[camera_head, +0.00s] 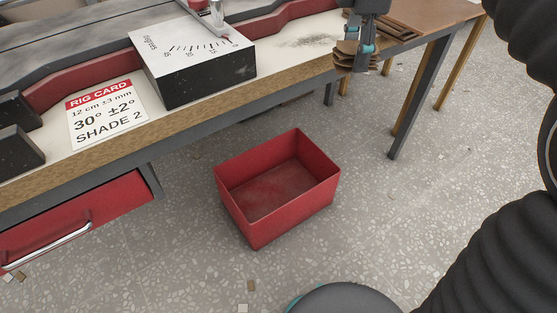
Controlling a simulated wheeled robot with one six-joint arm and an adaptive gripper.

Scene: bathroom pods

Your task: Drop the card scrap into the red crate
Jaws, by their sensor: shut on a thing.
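My gripper (358,56) is at the top right of the view, by the front edge of the bench, pointing down. It is shut on the card scrap (344,49), a brown, layered-looking piece that shows on both sides of the fingers. The fingers hide its middle, so its full shape is unclear. The red crate (292,220) stands upright on the floor, below and to the left of my gripper. It is open at the top, and its inside looks empty apart from dusty marks.
The bench (200,117) carries a white-topped angle block (190,50) and a rig card (106,112). More brown card pieces (398,26) lie behind my gripper. A red drawer (80,215) is at left, a grey table leg (410,110) at right. Floor around the crate is mostly clear.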

